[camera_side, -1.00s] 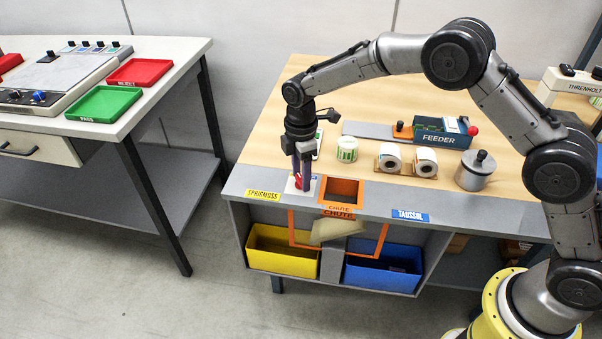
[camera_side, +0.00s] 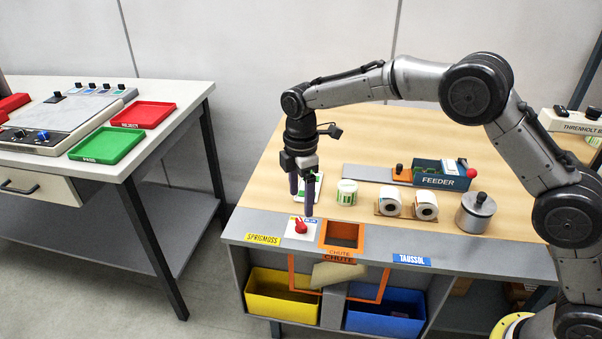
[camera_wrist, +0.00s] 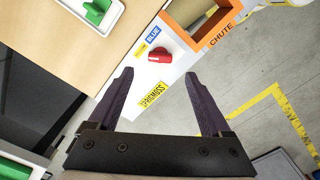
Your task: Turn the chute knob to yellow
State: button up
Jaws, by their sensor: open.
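The red chute knob (camera_side: 301,227) sits on a white plate at the bench's front edge, left of the orange chute opening (camera_side: 341,236). In the wrist view the knob (camera_wrist: 155,57) lies roughly sideways, beside a small yellow label (camera_wrist: 141,48) and a blue label (camera_wrist: 153,33). I cannot tell for sure which label its pointer faces. My gripper (camera_side: 301,203) is open and empty above and behind the knob, apart from it. In the wrist view the knob shows beyond and between the fingertips (camera_wrist: 158,74).
A yellow bin (camera_side: 282,298) and a blue bin (camera_side: 383,320) stand under the chute, with a beige flap (camera_side: 338,275) above them. Label rolls (camera_side: 391,201), a feeder (camera_side: 440,177) and a metal pot (camera_side: 476,212) stand to the right. A white roll (camera_side: 346,192) is close by my gripper.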

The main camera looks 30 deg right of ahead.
notch_tip(320, 180, up, 7)
jog(key=shift+f, duration=0.15)
jog(key=shift+d, duration=0.1)
jog(key=s+d+r+m+t, duration=0.1)
jog(key=s+d+r, duration=0.15)
jog(key=r, duration=0.35)
jog(key=s+d+r+t, duration=0.1)
jog(key=d+r, duration=0.2)
jog(key=r, duration=0.2)
jog(key=s+d+r+m+t, duration=0.1)
jog(key=s+d+r+m, duration=0.15)
jog(key=s, duration=0.35)
jog(key=s+d+r+m+t, duration=0.1)
jog(key=s+d+r, duration=0.25)
jog(key=s, duration=0.25)
jog(key=s+d+f+m+t, duration=0.1)
jog(key=s+m, duration=0.1)
jog(key=s, duration=0.4)
jog(key=s+d+f+m, duration=0.1)
jog(key=s+d+m, duration=0.15)
jog(key=s, duration=0.35)
jog(key=s+f+m, duration=0.7)
jog(key=f, duration=0.1)
jog(key=shift+f+t, duration=0.3)
jog(key=shift+f, duration=0.05)
